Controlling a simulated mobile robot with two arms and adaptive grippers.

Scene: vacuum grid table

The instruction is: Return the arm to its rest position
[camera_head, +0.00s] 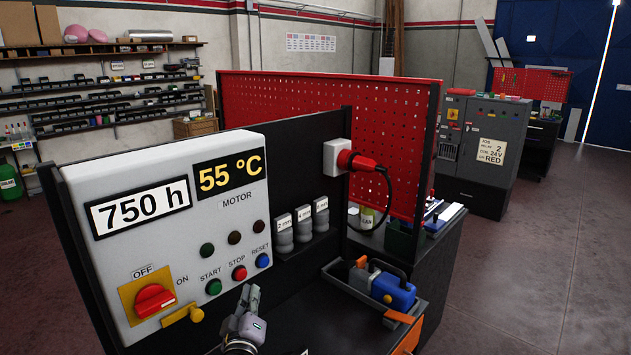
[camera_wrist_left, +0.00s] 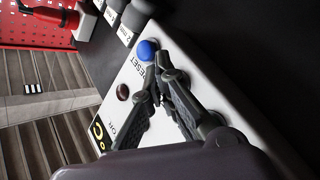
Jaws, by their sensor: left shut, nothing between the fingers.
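My left gripper (camera_head: 250,296) shows at the bottom of the head view, in front of the lower right part of the white motor panel (camera_head: 225,215). Its fingers are shut with nothing between them. In the left wrist view the shut fingertips (camera_wrist_left: 163,76) point at the panel (camera_wrist_left: 135,75) and overlap its face near the blue RESET button (camera_wrist_left: 147,50). I cannot tell the gap between fingertips and panel. In the head view the blue RESET button (camera_head: 262,260) is clear of the gripper. My right gripper is not in view.
The panel also has a red rotary switch (camera_head: 154,299) and a red STOP button (camera_head: 239,272). A red plug (camera_head: 357,161) sits in a socket to the right. A blue tool (camera_head: 392,290) lies in a tray on the bench. Open floor (camera_head: 560,240) lies at the right.

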